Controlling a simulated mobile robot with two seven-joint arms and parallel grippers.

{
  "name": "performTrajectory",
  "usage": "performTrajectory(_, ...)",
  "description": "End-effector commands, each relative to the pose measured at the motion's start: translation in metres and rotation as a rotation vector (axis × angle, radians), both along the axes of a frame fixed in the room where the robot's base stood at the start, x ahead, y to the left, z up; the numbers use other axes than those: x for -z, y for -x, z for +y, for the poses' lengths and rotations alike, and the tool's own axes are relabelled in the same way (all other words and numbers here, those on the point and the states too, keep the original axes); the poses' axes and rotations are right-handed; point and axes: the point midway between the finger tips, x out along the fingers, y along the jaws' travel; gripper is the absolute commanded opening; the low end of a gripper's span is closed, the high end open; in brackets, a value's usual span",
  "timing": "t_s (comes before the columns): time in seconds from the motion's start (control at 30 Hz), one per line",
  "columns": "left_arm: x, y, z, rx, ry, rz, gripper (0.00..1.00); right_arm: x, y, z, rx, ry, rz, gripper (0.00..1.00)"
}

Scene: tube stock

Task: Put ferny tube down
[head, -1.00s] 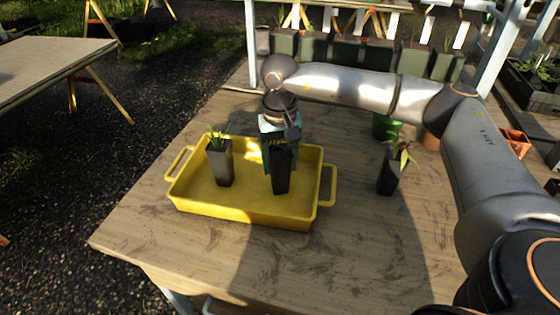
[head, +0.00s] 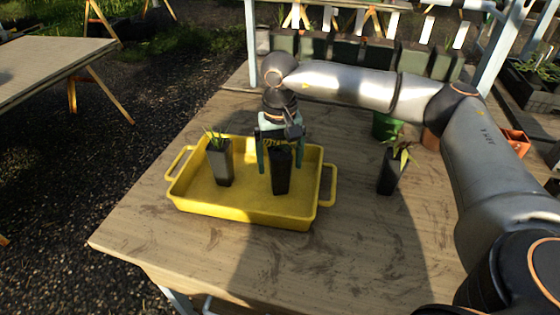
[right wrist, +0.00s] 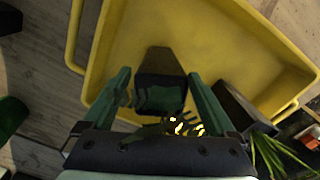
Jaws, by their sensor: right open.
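The ferny tube (head: 280,173) is a dark square pot standing upright in the right half of the yellow tray (head: 240,214). It also shows in the right wrist view (right wrist: 160,66), where dark fern leaves cover part of its top. My right gripper (head: 277,158) is open, with one finger on each side of the tube and gaps between fingers and pot. The gripper body hides most of the plant in the head view. A second dark tube (head: 221,166) with spiky leaves stands in the left half of the tray. My left gripper is not in view.
Another dark tube (head: 390,172) with broad leaves stands on the wooden table (head: 340,245), right of the tray. A green pot (head: 385,125) and a terracotta pot (head: 431,138) stand behind it. The table front is clear.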

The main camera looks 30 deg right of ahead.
Motion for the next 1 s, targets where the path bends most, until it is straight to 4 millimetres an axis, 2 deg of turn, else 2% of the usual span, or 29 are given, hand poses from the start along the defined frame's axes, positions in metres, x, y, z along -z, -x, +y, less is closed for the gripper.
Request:
performTrajectory(0.3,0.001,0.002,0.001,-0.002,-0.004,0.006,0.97,-0.065,-0.001,0.001,-0.001,-0.002,-0.005,0.91)
performTrajectory(0.5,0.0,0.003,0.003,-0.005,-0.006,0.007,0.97,-0.101,-0.001,0.001,-0.001,-0.001,-0.004,0.91)
performTrajectory(0.7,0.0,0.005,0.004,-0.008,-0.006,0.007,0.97,-0.115,-0.001,0.001,-0.002,-0.001,0.0,0.91)
performTrajectory(1.0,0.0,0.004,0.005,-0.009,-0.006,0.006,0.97,-0.116,-0.001,0.001,-0.002,-0.001,0.0,0.91)
